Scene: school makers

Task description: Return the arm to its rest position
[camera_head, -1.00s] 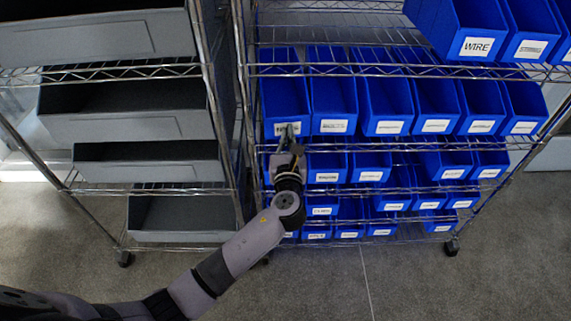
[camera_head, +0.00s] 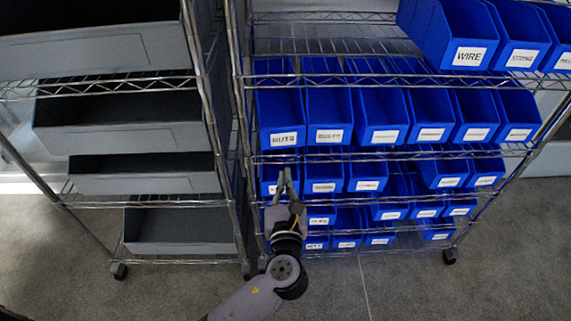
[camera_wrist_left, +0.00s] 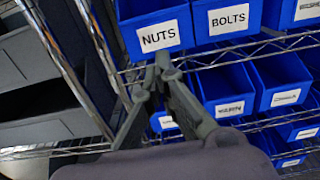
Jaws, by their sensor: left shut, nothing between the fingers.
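My left gripper (camera_head: 285,180) is in front of the left column of blue bins in the head view, with its arm coming up from the bottom. Its fingers are shut and empty. In the left wrist view the fingertips (camera_wrist_left: 162,66) meet just below the bin labelled NUTS (camera_wrist_left: 158,30). That NUTS bin (camera_head: 281,118) stands above the gripper in the head view. The fingers partly cover a bin in the row below. My right gripper is in neither view.
A wire rack (camera_head: 400,152) holds several rows of blue bins, including the BOLTS bin (camera_wrist_left: 229,17) and the WIRE bin (camera_head: 462,38). A second rack with grey bins (camera_head: 125,132) stands at the left. The grey floor (camera_head: 400,290) in front is clear.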

